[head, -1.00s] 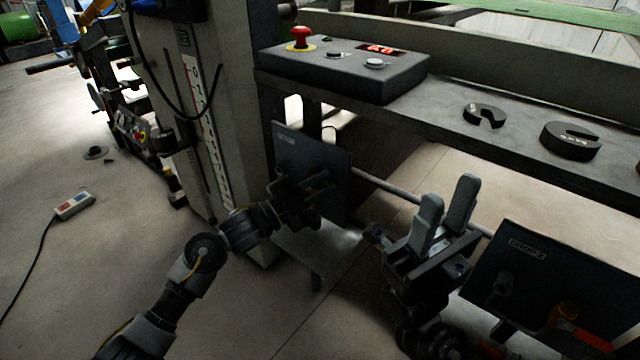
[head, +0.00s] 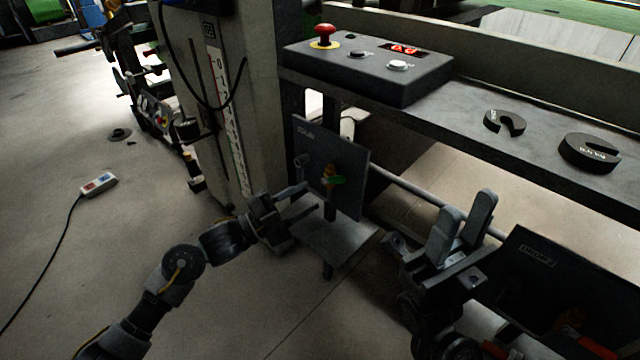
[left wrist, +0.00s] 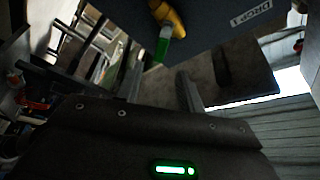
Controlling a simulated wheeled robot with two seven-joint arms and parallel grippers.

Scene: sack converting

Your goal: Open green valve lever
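The green valve lever (head: 338,181) sits on a yellow valve body (head: 328,171) on the front of a dark upright panel (head: 352,194). In the left wrist view the green lever (left wrist: 162,48) hangs from the yellow body near the top middle. My left gripper (head: 312,197) is open and empty, just left of and slightly below the lever, apart from it. Its fingers show in the left wrist view, one on each side below the lever. My right gripper (head: 468,206) is open and empty, pointing up, in front of the rail.
A control box (head: 375,70) with a red button and two slotted black weights (head: 590,152) rest on the shelf above. A grey column (head: 225,110) stands left of the lever's panel.

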